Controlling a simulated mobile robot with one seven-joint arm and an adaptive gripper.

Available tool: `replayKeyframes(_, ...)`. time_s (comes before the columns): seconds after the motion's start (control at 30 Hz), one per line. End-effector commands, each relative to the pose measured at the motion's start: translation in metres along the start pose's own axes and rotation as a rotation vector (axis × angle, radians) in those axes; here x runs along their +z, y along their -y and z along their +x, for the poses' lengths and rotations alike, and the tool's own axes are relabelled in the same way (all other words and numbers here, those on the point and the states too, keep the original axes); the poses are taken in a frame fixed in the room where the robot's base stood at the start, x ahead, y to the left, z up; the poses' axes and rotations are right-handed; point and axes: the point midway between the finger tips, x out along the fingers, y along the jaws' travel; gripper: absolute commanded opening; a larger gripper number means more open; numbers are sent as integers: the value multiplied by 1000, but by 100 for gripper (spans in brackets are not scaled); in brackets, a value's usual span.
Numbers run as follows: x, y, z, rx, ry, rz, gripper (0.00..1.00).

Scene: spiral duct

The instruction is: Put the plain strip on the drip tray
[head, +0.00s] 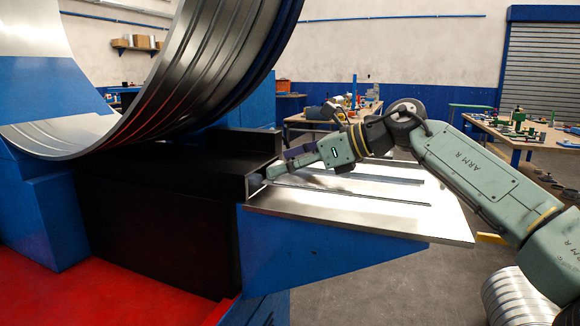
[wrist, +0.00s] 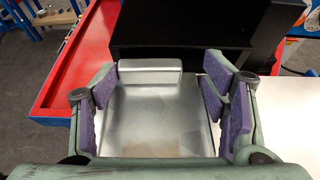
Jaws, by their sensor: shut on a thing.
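My gripper (head: 268,174) is low over the left end of a metal-topped table, beside a black block. In the wrist view its purple-padded fingers (wrist: 165,98) stand wide apart on either side of a flat, plain silver piece (wrist: 155,115), which looks like the plain strip. A raised silver bar lies across its far end. The hold is hard to make out in the head view. A red tray with a raised rim, probably the drip tray (head: 110,300), is at the lower left; it also shows in the wrist view (wrist: 85,45), left of my gripper.
The metal tabletop (head: 400,222) has long thin ridges or slots. The black block (head: 165,210) stands between it and a blue machine frame (head: 50,215). A large ribbed duct (head: 190,70) curves overhead at the left. Workbenches (head: 540,135) stand behind.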

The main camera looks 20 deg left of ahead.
Motion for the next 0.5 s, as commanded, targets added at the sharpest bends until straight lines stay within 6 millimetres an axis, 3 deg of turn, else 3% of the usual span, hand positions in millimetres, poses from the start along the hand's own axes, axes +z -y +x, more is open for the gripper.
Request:
replayKeyframes(0.33, 4, 29, 10, 0, 2, 1, 31)
replayKeyframes(0.5, -21, 26, 19, 1, 2, 3, 31)
